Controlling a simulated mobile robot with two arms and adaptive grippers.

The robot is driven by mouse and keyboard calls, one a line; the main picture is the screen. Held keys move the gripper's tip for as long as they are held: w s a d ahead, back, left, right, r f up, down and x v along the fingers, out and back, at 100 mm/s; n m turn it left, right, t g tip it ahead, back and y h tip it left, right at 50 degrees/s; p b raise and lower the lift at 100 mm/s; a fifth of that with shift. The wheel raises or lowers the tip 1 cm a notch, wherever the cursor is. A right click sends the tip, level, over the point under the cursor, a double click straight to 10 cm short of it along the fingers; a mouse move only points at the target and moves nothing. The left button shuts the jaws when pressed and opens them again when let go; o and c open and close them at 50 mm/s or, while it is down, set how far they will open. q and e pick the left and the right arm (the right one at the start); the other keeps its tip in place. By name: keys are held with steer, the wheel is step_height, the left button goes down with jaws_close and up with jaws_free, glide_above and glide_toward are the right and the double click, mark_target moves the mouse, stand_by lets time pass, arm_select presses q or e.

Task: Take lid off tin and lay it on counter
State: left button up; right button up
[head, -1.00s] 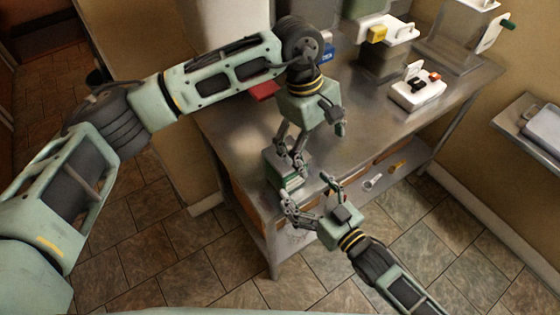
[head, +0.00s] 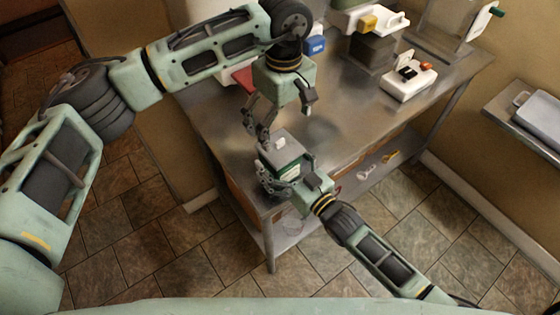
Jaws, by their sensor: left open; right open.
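The tin (head: 291,171) is a green box near the front left corner of the steel counter (head: 215,118). Its lid (head: 277,152) is grey with a small pale knob (head: 281,143) and sits on top of the tin. My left gripper (head: 282,122) is open and empty, pointing down just behind and above the lid, with its fingers spread wide. My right gripper (head: 286,174) is open at the front of the tin, with its fingers around the tin's sides. Its hand hides part of the tin's front, and I cannot tell whether the fingers touch it.
A white tray (head: 402,91) with black and orange items stands at the back right. A red object (head: 244,77) and a blue one (head: 316,45) are at the back. A lower shelf (head: 345,188) holds small tools. The middle of the counter is clear.

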mark_target(283, 150)
steer(key=c, duration=1.8)
arm_select(q)
step_height(283, 150, down, 8)
steer(key=shift+r, duration=0.1)
steer(key=c, duration=1.4)
steer(key=shift+r, duration=0.1)
steer(key=shift+r, duration=1.05)
